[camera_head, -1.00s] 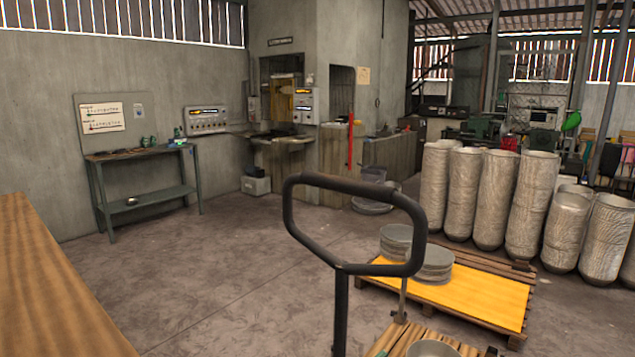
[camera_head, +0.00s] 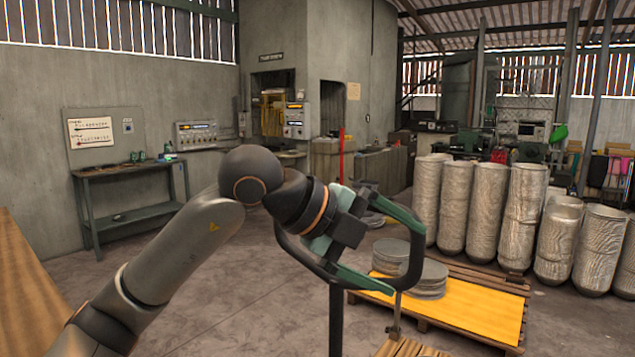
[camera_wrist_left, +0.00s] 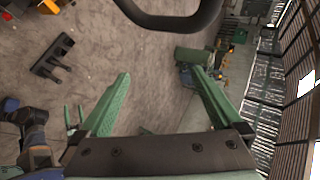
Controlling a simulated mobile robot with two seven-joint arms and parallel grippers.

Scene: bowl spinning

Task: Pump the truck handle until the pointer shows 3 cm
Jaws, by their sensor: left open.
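The truck handle (camera_head: 290,252) is a black loop on an upright post (camera_head: 336,320), in the lower middle of the head view. My left gripper (camera_head: 407,259) is in front of it and hides part of the loop. Its two green fingers are spread apart. In the left wrist view the open fingers (camera_wrist_left: 160,73) have nothing between them. The black handle bar (camera_wrist_left: 172,22) crosses the top of that view, apart from the fingertips. I cannot make out a pointer or its scale. My right gripper is not in view.
A pallet with a yellow top (camera_head: 455,312) carries stacked grey discs (camera_head: 428,280) behind the handle. Tall stacks of bowls (camera_head: 485,215) stand at right. A green workbench (camera_head: 130,175) is at the left wall, and a wooden top (camera_head: 25,300) is at near left. Floor between is clear.

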